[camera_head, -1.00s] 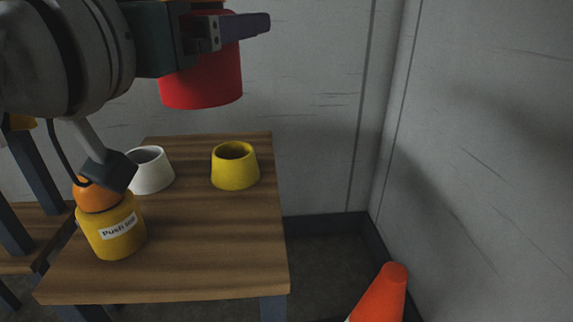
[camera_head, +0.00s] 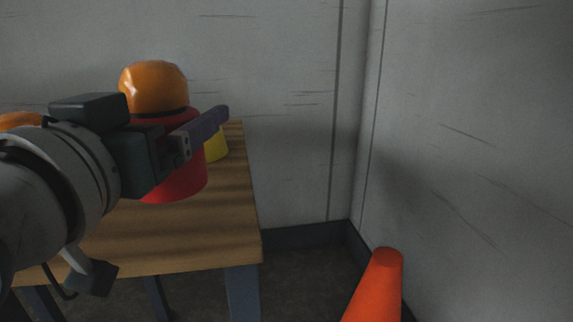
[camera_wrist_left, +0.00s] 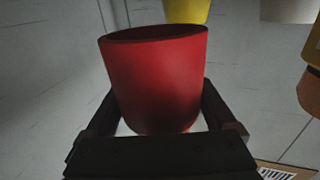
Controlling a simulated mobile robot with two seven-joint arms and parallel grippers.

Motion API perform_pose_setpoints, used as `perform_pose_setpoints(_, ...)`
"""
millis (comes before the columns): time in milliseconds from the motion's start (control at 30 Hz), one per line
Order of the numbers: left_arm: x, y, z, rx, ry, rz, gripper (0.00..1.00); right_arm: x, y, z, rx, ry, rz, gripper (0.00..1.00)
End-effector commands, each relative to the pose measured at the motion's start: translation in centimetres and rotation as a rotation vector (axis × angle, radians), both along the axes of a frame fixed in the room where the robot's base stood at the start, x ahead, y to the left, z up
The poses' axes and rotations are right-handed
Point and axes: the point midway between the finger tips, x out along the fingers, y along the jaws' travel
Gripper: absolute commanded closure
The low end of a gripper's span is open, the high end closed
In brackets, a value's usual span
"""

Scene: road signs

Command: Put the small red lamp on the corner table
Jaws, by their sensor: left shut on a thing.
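The small red lamp has a red base (camera_head: 180,183) and an orange dome (camera_head: 155,88). My left gripper (camera_head: 205,126) is shut around the red base and holds the lamp upright over the wooden corner table (camera_head: 228,222). My right gripper is not in view.
A yellow cup-like base (camera_head: 216,147) stands on the table behind the lamp, partly hidden. A white one (camera_wrist_left: 289,10) and an orange-and-yellow lamp (camera_wrist_left: 309,92) show in the wrist view. An orange cone (camera_head: 376,288) stands right of the table, near the walls.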

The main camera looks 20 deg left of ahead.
Motion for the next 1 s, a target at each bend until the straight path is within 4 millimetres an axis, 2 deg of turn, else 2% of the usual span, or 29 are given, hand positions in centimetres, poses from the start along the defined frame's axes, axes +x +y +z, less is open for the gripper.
perform_pose_setpoints(233, 0.0, 0.0, -4.0, 0.000, 0.000, 0.000, 0.86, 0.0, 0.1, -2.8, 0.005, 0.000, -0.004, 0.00)
perform_pose_setpoints(533, 0.0, 0.0, -4.1, 0.000, 0.001, 0.000, 0.86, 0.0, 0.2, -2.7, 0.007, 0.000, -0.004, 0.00)
perform_pose_setpoints(567, 0.0, 0.0, -4.2, -0.001, 0.003, 0.000, 0.08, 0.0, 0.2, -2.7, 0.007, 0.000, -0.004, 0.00)
perform_pose_setpoints(633, 0.0, 0.0, -4.1, -0.001, 0.003, 0.000, 0.00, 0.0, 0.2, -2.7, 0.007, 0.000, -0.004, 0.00)
perform_pose_setpoints(1000, 0.1, 0.0, -3.9, 0.001, 0.002, -0.002, 0.00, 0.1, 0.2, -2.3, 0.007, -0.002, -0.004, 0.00)
